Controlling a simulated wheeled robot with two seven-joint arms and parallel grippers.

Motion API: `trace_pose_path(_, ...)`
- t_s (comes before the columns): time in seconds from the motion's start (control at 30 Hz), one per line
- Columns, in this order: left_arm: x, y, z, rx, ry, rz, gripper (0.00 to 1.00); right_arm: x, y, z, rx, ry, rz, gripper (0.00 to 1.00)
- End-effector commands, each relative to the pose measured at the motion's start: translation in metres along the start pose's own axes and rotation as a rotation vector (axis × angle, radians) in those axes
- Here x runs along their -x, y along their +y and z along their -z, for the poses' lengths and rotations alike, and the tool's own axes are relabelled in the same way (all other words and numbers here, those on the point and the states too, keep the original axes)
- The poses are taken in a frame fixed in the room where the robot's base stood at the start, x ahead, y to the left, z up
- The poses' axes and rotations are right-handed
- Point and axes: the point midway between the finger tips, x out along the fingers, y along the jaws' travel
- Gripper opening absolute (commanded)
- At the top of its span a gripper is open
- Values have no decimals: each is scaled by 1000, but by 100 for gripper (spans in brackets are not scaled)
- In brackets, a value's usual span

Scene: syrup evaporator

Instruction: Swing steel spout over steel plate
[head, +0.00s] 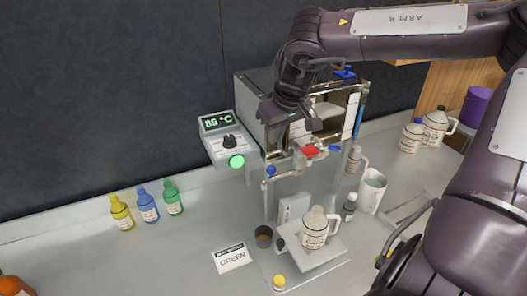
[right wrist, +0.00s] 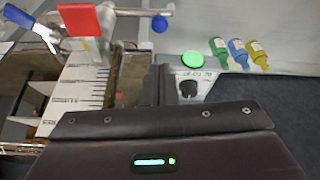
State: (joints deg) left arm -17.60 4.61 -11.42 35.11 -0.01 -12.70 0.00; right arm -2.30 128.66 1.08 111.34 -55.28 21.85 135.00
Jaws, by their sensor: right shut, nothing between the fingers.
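The steel spout (head: 284,173) is a thin bright pipe at the evaporator's front, with a blue knob (head: 271,170) at its left end. It also shows in the right wrist view, with the blue knob (right wrist: 160,23). A red handle (head: 310,151) sits beside it. The steel plate (head: 328,262) lies low on the bench, with a cream jug (head: 314,232) on it. The spout's knob end is to the left of the plate, above a dark cup (head: 264,232). My right gripper (head: 298,124) is shut and empty, above the spout at the evaporator front. My left gripper is out of view.
A control box (head: 222,145) reading 85 °C with a green button is left of the evaporator. Small yellow, blue and green bottles (head: 147,206) stand at left. The front left bench is mostly clear.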

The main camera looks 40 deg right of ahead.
Motion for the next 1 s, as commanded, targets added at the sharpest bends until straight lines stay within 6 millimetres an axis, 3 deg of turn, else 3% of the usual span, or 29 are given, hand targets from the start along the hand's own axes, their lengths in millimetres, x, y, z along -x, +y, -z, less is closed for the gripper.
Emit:
trace_pose_path(0.27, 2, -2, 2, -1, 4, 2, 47, -6, 0, 0, 1, -1, 0, 0)
trace_pose_path(0.7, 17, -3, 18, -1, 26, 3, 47, -75, 1, -1, 0, -4, 0, 0)
trace_pose_path(1.0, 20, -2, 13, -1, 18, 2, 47, -98, 0, 0, 0, 1, 1, 0)
